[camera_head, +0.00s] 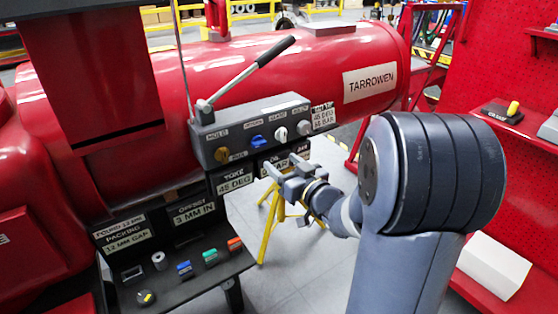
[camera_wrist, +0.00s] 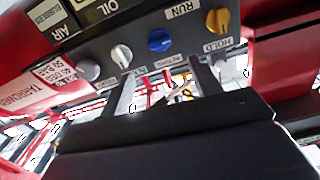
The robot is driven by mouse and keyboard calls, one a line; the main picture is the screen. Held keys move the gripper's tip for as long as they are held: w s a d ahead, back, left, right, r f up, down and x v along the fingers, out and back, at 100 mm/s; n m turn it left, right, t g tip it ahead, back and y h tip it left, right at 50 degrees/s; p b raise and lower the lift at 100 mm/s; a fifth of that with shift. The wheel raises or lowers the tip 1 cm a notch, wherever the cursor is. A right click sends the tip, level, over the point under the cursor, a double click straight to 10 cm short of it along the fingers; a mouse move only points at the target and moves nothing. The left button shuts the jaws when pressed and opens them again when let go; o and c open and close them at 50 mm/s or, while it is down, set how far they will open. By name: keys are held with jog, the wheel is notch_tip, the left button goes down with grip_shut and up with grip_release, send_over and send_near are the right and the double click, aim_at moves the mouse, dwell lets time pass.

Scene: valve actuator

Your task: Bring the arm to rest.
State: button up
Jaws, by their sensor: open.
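My gripper (camera_head: 283,168) is open and empty in the head view, in front of the lower right part of the valve control box (camera_head: 250,127). My arm reaches in from the lower right, bent at a large dark joint. In the wrist view, the two fingers of my gripper (camera_wrist: 163,88) stand apart with nothing between them. The box face there shows a yellow knob (camera_wrist: 217,22), a blue knob (camera_wrist: 159,40) and two pale knobs. The fingers appear just off the box; I cannot tell the exact gap.
A lever (camera_head: 250,68) with a black grip rises from the box top. The red TARROWEN cylinder (camera_head: 340,60) lies behind. A dark shelf (camera_head: 195,284) at lower left holds small coloured blocks. A yellow stand (camera_head: 268,222) is below my gripper. A red pegboard (camera_head: 510,150) stands right.

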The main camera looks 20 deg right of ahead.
aim_at(261, 145)
jog(key=x, duration=1.1)
jog(key=shift+p, duration=0.35)
jog(key=shift+s, duration=0.1)
jog(key=shift+f, duration=0.15)
